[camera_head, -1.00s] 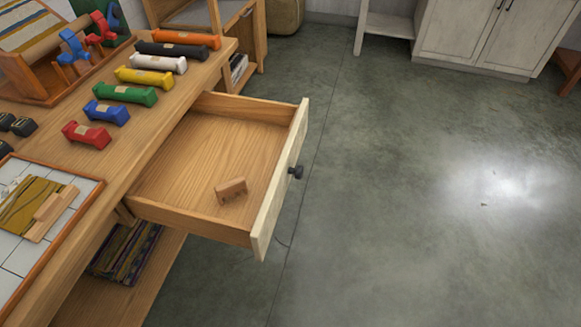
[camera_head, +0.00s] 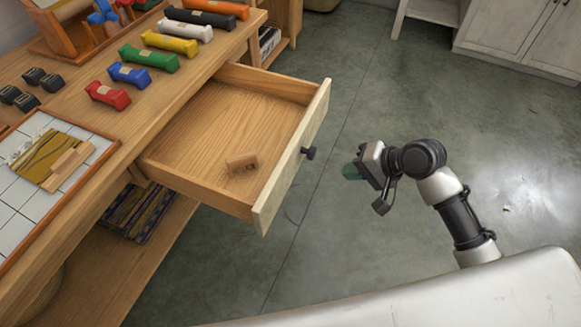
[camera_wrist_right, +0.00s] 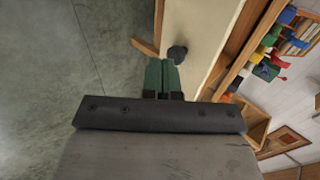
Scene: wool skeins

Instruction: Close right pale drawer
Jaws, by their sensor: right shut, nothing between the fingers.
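The drawer with the pale front (camera_head: 290,160) stands pulled out from the wooden table in the head view. A dark round knob (camera_head: 309,153) sits on its front. In the right wrist view the green fingers (camera_wrist_right: 163,76) are together and empty, just below the knob (camera_wrist_right: 177,53) in the picture. My left gripper is not in view.
Several coloured wool skeins (camera_head: 150,59) lie in a row on the tabletop (camera_head: 80,95). A tiled board (camera_head: 20,190) with a woven piece is at the left. Pale cabinets (camera_head: 500,35) stand at the back right. The grey floor (camera_head: 400,95) right of the drawer is clear.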

